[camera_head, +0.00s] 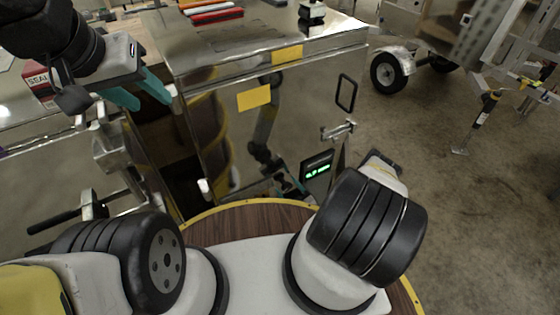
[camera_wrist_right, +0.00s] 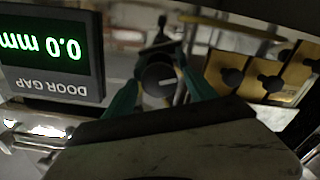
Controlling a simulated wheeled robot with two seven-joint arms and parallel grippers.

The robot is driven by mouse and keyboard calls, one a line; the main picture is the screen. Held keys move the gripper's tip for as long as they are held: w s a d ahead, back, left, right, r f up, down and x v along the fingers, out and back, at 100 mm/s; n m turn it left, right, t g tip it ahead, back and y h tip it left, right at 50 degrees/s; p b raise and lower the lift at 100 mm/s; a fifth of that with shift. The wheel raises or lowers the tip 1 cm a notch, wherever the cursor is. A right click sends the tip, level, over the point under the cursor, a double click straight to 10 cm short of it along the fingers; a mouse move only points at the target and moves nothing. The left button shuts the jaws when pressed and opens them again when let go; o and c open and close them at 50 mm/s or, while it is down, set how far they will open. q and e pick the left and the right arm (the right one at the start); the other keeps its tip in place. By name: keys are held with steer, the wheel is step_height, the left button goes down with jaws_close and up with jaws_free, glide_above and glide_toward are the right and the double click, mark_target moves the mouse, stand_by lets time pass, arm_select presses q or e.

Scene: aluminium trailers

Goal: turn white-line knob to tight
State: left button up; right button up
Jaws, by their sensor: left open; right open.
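A round dark knob with a white line (camera_wrist_right: 158,80) shows in the right wrist view, between the teal fingers of my right gripper (camera_wrist_right: 160,62). The fingers are open, one on each side of it; I cannot tell whether they touch it. The white line lies nearly level in that picture. My left gripper (camera_head: 146,93) is open and empty in the head view, in front of the shiny metal cabinet's left side.
A door gap display (camera_wrist_right: 52,58) reads 0.0 mm, upside down in the wrist view; its green digits also show in the head view (camera_head: 318,169). Several dark round pieces (camera_wrist_right: 232,77) sit on a tan panel. The metal cabinet (camera_head: 225,115) has a latch (camera_head: 338,129).

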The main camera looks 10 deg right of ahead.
steer(key=shift+w+a, duration=0.1)
steer(key=shift+w, duration=0.35)
steer(key=c, duration=1.3)
